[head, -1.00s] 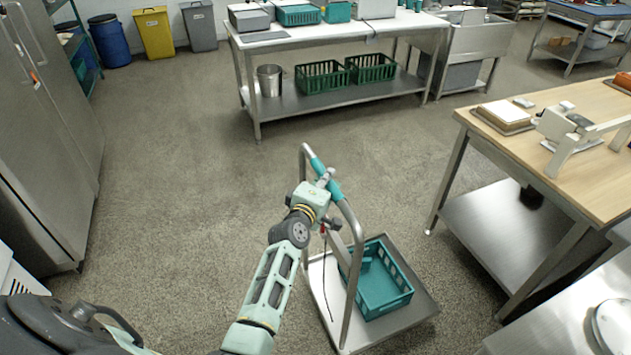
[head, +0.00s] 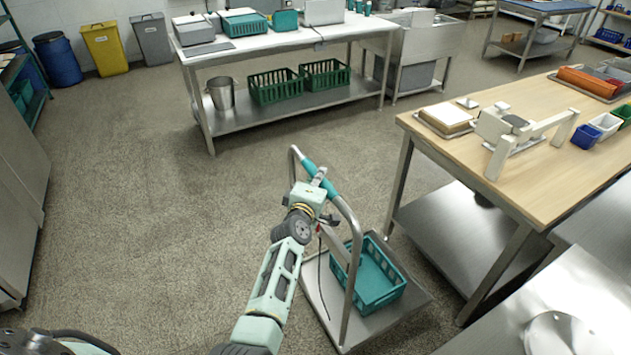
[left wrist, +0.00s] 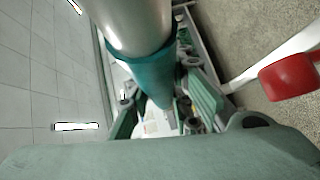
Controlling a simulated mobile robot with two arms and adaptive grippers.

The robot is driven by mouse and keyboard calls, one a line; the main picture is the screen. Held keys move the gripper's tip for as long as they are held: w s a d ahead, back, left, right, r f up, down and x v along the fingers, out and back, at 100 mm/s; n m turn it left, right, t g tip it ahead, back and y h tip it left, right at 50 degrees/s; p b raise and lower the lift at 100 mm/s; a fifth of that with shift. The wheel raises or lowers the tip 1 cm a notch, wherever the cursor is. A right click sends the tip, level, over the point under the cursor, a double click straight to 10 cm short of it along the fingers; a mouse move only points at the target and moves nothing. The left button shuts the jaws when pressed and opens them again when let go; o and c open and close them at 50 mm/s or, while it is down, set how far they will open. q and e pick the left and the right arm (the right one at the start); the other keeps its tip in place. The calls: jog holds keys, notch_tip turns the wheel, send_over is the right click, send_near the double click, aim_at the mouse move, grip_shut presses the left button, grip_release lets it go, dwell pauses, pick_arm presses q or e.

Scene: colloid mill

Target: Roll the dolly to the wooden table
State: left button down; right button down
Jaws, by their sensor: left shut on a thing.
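The dolly (head: 400,318) is a flat metal platform with an upright tube handle, standing on the floor in the lower middle of the head view. Its handle has a teal grip (head: 331,188), and a teal crate (head: 372,280) sits on the platform. My left gripper (head: 318,183) is shut on the handle at the teal grip. The left wrist view shows the handle tube (left wrist: 125,20) running between the fingers. The wooden table (head: 560,165), with a light wood top and metal legs, stands right of the dolly, with a floor gap between them. My right gripper is not in view.
A metal worktable (head: 300,45) with green baskets below stands at the back. A metal cabinet (head: 20,190) is at the left edge. A metal surface (head: 500,335) lies at the lower right, near the dolly. The floor left of the dolly is clear.

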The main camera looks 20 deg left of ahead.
pick_arm(q)
jog(key=shift+w+r, duration=0.1)
jog(key=shift+r, duration=0.05)
jog(key=shift+d, duration=0.1)
jog(key=c, duration=1.9)
grip_release()
jog(key=shift+c, duration=0.2)
jog(key=o, duration=0.4)
jog(key=shift+w+d, duration=0.15)
